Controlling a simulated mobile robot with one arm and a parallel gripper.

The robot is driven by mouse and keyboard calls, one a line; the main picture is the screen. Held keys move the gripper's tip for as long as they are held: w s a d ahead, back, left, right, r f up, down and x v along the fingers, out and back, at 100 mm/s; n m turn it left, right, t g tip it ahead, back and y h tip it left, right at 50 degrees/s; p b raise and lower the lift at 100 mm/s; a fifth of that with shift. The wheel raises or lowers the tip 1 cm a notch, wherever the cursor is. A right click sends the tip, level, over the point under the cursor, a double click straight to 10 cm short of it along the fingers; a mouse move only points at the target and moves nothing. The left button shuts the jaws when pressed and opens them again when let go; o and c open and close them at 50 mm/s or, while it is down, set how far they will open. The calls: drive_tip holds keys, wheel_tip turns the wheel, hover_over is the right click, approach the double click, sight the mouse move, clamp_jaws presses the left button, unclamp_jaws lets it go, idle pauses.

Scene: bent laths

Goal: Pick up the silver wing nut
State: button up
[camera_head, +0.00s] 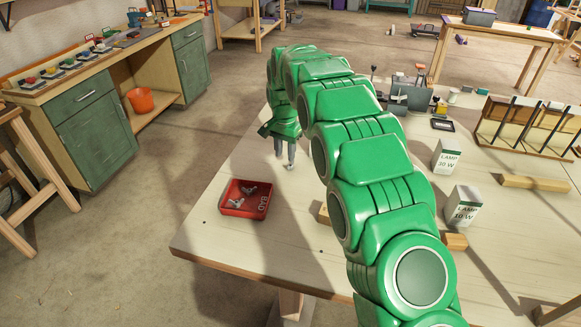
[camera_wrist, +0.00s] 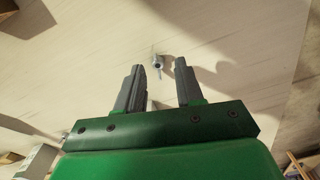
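A small silver wing nut (camera_wrist: 158,62) lies on the pale wooden table, between and slightly beyond my open fingertips in the wrist view. In the head view a small silver thing (camera_head: 289,167), likely the same nut, shows at the fingertips. My gripper (camera_head: 284,158) points down over the table and is open and empty; it also shows in the wrist view (camera_wrist: 159,67). I cannot tell the exact height of the fingertips above the table. Silver wing-nut-like pieces (camera_head: 238,203) lie in a red tray marked BAD.
The red tray (camera_head: 261,212) stands left of my gripper near the table's left edge. Two lamp boxes (camera_head: 447,156) (camera_head: 463,207) and wooden blocks (camera_head: 454,241) stand to the right of my arm. A rack with bent laths (camera_head: 527,128) is at the far right. Bare table surrounds the nut.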

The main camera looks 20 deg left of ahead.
sight(291, 165)
drive_tip(key=f, duration=0.5)
drive_tip(key=shift+w+d, duration=0.1)
drive_tip(key=shift+d, duration=0.25)
drive_tip(key=shift+r, duration=0.1)
drive_tip(key=shift+c, duration=0.2)
clamp_jaws()
